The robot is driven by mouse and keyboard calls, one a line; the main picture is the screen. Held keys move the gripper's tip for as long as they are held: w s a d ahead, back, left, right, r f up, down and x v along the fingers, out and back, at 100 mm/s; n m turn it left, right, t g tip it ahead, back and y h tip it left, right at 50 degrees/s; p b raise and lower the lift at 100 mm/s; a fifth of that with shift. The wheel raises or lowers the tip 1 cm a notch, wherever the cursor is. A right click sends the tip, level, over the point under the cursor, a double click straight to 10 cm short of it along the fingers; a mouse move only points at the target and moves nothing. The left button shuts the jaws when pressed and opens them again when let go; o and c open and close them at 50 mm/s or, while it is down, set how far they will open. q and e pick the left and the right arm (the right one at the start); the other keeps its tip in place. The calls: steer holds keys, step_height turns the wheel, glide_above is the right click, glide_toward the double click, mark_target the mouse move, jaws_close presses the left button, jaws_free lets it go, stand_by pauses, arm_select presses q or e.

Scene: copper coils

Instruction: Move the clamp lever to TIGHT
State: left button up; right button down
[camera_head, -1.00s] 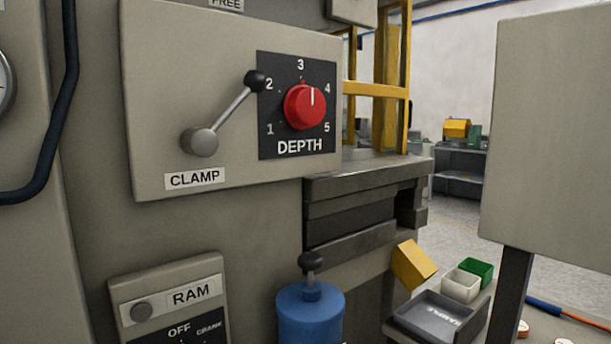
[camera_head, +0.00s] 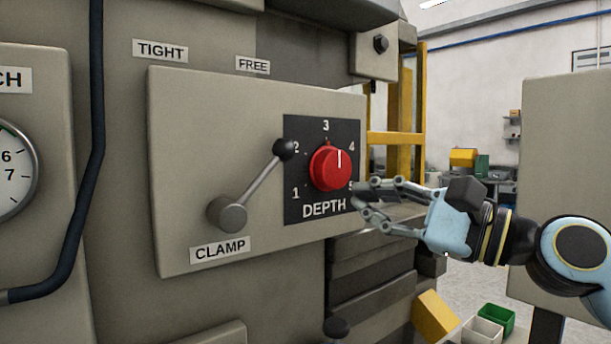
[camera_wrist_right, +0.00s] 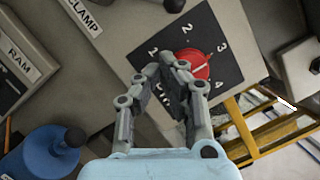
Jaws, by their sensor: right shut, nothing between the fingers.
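The clamp lever (camera_head: 262,185) is a grey rod with a black ball knob (camera_head: 285,149) and a round grey hub (camera_head: 228,213) above the CLAMP label (camera_head: 220,249). It tilts up and to the right, toward the FREE label (camera_head: 253,65). The TIGHT label (camera_head: 160,50) is above and left. My right gripper (camera_head: 358,194) is shut and empty, in front of the lower right of the red DEPTH knob (camera_head: 328,170), apart from the lever. In the right wrist view its fingertips (camera_wrist_right: 174,64) appear close to the red knob (camera_wrist_right: 193,65). My left gripper is not in view.
The black DEPTH dial plate (camera_head: 300,205) sits right of the lever. A dark hose (camera_head: 97,120) and a gauge (camera_head: 15,170) are at the left. A grey panel (camera_head: 555,150) stands at the right. A blue cylinder (camera_wrist_right: 40,155) shows in the right wrist view.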

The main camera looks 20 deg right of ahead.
step_height(320, 180, up, 2)
steer(key=shift+w+d+n, duration=0.1)
steer(key=shift+d+n, duration=0.05)
steer(key=shift+n, duration=0.15)
steer(key=shift+w, duration=0.1)
steer(key=p+x, duration=0.2)
steer(key=x, duration=0.8)
steer(key=shift+r+n+p, duration=0.4)
steer(key=shift+r+p, duration=0.05)
steer(key=shift+p, duration=0.15)
